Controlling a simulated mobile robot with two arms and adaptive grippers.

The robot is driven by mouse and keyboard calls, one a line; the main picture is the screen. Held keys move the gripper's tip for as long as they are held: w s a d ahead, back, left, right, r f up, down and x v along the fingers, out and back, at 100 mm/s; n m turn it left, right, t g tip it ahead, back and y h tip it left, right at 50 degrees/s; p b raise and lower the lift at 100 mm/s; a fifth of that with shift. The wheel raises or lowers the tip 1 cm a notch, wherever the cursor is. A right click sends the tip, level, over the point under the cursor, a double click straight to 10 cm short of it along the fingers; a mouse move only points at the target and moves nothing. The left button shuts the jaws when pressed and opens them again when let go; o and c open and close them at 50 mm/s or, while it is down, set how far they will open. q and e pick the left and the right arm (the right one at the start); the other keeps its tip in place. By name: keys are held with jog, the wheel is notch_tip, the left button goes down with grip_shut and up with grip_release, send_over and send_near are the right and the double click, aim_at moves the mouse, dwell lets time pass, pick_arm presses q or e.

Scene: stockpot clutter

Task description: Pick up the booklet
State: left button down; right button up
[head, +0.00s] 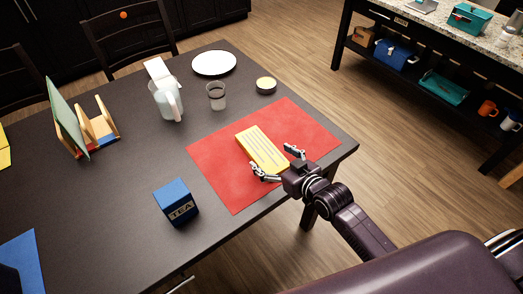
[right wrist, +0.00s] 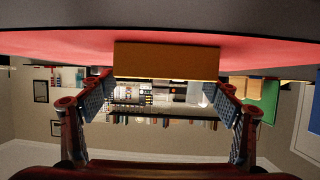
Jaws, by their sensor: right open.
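The yellow booklet (head: 260,147) with grey stripes lies on the red mat (head: 221,179) near the table's right end. My right gripper (head: 278,164) is open at the booklet's near end, one finger towards each side. In the right wrist view, which appears upside down, the booklet's orange-brown edge (right wrist: 166,60) shows between and beyond the open fingers of my right gripper (right wrist: 162,98). I see a gap on both sides and no clear contact. My left gripper is not in view.
A blue tea box (head: 176,202) stands left of the mat. A glass (head: 216,96), a pitcher (head: 166,101), a small round bowl (head: 266,85) and a white plate (head: 214,63) stand behind it. A file holder (head: 97,130) is at left. The mat around the booklet is clear.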

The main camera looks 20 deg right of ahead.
aim_at(263, 150)
jog(key=x, duration=0.3)
jog(key=shift+w+a+r, duration=0.2)
jog(key=shift+w+a, duration=0.15)
jog(key=shift+w, duration=0.05)
jog(key=shift+w+a+f, duration=0.1)
jog(key=shift+w+f, duration=0.05)
jog(key=shift+w, duration=0.2)
jog(key=shift+w+f, duration=0.15)
jog(key=shift+w, duration=0.1)
jog(key=c, duration=1.2)
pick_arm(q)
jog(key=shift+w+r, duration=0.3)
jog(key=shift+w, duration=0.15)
pick_arm(e)
jog(key=shift+c, duration=0.7)
